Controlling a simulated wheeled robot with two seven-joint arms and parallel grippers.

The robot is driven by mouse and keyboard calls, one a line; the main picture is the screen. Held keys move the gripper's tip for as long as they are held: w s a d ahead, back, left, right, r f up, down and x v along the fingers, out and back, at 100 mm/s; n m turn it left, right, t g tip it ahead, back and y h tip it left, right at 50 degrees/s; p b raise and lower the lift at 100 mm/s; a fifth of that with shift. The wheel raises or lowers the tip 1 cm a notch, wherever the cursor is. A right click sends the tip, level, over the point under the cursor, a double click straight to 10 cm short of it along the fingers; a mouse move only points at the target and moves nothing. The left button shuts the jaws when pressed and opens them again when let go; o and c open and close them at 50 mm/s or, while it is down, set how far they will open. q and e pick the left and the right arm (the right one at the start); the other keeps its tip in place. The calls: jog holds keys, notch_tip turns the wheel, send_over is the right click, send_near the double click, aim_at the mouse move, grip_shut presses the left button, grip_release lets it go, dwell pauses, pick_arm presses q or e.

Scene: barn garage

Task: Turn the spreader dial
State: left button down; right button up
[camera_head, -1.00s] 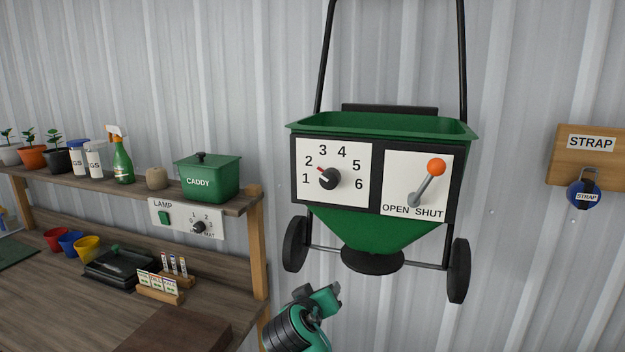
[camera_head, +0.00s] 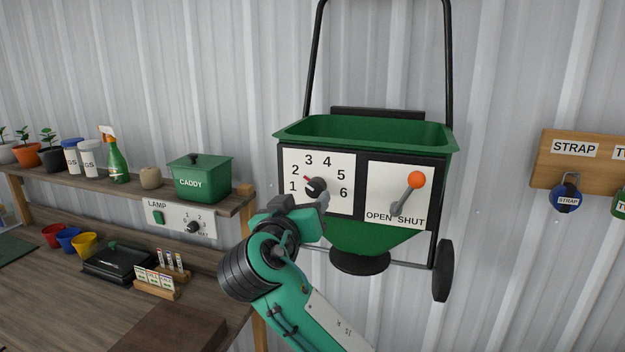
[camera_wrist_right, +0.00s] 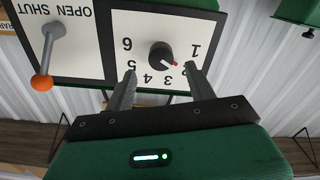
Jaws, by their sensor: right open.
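The spreader dial (camera_head: 316,187) is a black knob with a red pointer on a white plate numbered 1 to 6, on the green spreader (camera_head: 375,238). Its pointer aims up-left, around the 2. My right gripper (camera_head: 300,197) is just below and in front of the dial. In the right wrist view the dial (camera_wrist_right: 160,54) lies ahead of the gap between the two spread fingers (camera_wrist_right: 160,74), roughly centred; I see no contact. The gripper is open and empty. My left gripper is out of view.
An orange-tipped lever (camera_head: 415,180) stands on the OPEN/SHUT plate right of the dial. The shelf with the green caddy (camera_head: 201,180) and the lamp panel (camera_head: 180,217) are to the left. A strap board (camera_head: 545,172) hangs at the right.

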aim_at(314, 191)
jog(key=p+x, duration=0.1)
jog(key=x, duration=0.3)
jog(key=shift+r+p, duration=0.15)
jog(key=shift+p, duration=0.2)
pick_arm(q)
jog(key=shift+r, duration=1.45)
pick_arm(e)
jog(key=shift+w+d, duration=0.15)
jog(key=shift+w, duration=0.45)
jog(key=c, duration=1)
jog(key=shift+f, duration=0.2)
